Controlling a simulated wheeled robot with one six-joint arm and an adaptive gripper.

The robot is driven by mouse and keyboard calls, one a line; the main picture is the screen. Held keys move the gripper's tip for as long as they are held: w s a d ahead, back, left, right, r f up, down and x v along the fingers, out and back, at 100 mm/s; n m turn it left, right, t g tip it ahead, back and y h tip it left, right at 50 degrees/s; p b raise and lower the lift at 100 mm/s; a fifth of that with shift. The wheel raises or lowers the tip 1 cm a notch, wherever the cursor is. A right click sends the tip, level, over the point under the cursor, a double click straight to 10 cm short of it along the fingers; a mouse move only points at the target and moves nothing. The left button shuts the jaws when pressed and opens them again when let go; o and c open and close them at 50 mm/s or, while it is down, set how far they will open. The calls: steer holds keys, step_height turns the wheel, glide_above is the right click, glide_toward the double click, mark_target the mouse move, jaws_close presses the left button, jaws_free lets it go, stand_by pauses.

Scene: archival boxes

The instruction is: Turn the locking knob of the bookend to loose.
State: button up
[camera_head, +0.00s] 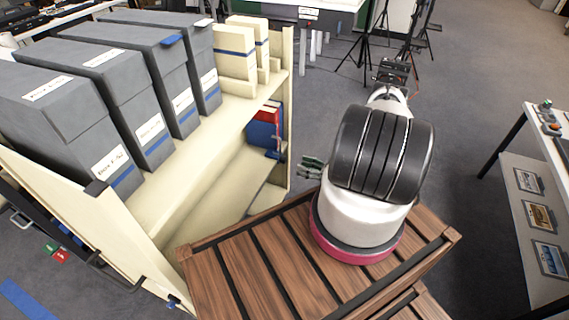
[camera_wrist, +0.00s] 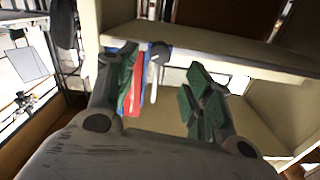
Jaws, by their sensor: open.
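The bookend shows in the wrist view as a dark round knob (camera_wrist: 161,50) with pale parts just below it, beside the red and blue books (camera_wrist: 136,92). I cannot tell how the knob is turned. In the head view a small dark piece (camera_head: 278,154), perhaps the bookend, sits at the books' lower right on the lower shelf. My gripper (camera_wrist: 165,75) is open, with green finger pads on either side of the books and knob in the picture. It appears empty and apart from the knob. In the head view my gripper (camera_head: 312,167) is right of the shelf opening, partly behind my arm.
The cream shelf unit (camera_head: 215,125) has several grey archival boxes (camera_head: 110,80) and cream boxes (camera_head: 240,52) on top. Its right side post (camera_head: 289,110) stands between the lower shelf and the open floor. A table (camera_head: 535,220) stands at the right.

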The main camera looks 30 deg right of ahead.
mark_target(286, 161)
steer(key=x, duration=0.7)
steer(key=shift+w, duration=0.15)
steer(key=shift+a, duration=0.1)
steer(key=c, duration=1.1)
